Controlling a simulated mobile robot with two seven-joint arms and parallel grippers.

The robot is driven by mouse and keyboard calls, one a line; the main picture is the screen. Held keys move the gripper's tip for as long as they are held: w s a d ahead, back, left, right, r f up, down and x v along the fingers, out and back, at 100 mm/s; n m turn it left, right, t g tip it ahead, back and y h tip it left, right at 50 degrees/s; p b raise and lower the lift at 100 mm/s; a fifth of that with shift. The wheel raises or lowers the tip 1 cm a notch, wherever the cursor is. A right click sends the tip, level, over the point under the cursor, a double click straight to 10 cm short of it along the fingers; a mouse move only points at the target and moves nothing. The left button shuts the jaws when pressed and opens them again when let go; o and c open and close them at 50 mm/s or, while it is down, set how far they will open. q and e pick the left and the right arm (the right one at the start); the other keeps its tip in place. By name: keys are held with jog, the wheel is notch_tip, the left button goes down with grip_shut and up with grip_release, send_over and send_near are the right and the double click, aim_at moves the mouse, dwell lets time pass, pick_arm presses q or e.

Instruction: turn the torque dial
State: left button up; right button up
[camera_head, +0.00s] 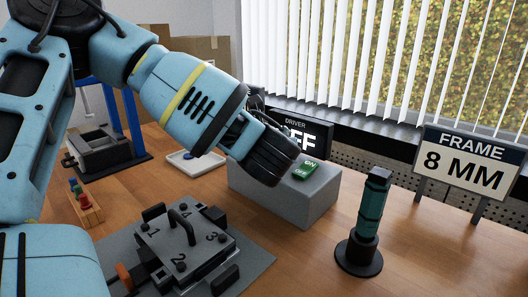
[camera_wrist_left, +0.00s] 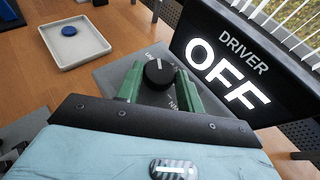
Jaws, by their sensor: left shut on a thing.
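The torque dial (camera_wrist_left: 158,74) is a round black knob with a white mark, on top of a grey box, seen in the left wrist view. My left gripper's green fingers (camera_wrist_left: 159,82) stand on either side of it and are shut on it. Labels by the dial are partly covered. In the head view, my left gripper (camera_head: 274,158) points down onto the grey driver box (camera_head: 315,203) and hides the dial. My right gripper is not in view.
The driver display (camera_wrist_left: 232,65) reads OFF and stands behind the box. A dark green tool (camera_head: 371,210) stands upright in a round black base. A sign (camera_head: 465,165) reads FRAME 8 MM. A numbered plate fixture (camera_head: 187,243) sits in front. A white tray (camera_head: 196,165) holds a blue disc.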

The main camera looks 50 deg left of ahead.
pick_arm(q)
jog(key=shift+w+n+g, duration=0.1)
jog(key=shift+n+g, duration=0.3)
jog(key=shift+g, duration=0.1)
jog(key=o, duration=1)
jog(key=shift+y, duration=0.3)
jog(key=shift+v, duration=4)
